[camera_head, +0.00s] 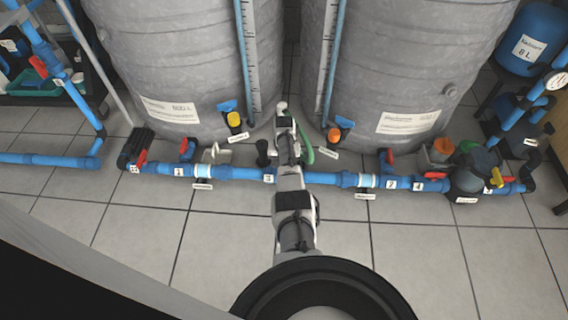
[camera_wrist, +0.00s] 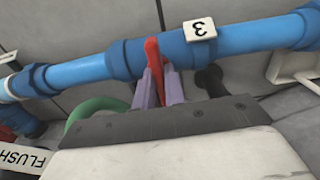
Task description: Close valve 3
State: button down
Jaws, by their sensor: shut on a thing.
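The valve labelled 3 is on the blue pipe (camera_wrist: 240,38) in the wrist view; its white label (camera_wrist: 199,29) is just right of the handle. The red handle (camera_wrist: 153,52) appears crosswise to the pipe. My gripper (camera_wrist: 160,88) has its two pale purple fingers shut on this handle, one on each side. The handle's lower end is hidden by the gripper body. In the head view the label 3 (camera_head: 268,178) shows left of my arm, and my arm hides the handle and my fingertips.
Two large grey tanks (camera_head: 185,60) (camera_head: 400,60) stand behind the pipe. Other red handles (camera_head: 187,150) (camera_head: 386,158) sit along it. A green hose (camera_wrist: 95,108) is close to my gripper. Black fittings (camera_wrist: 211,80) are right of the fingers. Tiled floor (camera_head: 400,240) in front is clear.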

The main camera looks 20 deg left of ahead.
dwell(0.4)
jog(key=c, duration=1.5)
grip_release()
jog(key=shift+o, duration=0.2)
notch_tip(320, 180, up, 14)
jog(key=p, duration=0.6)
jog(key=shift+f, duration=0.1)
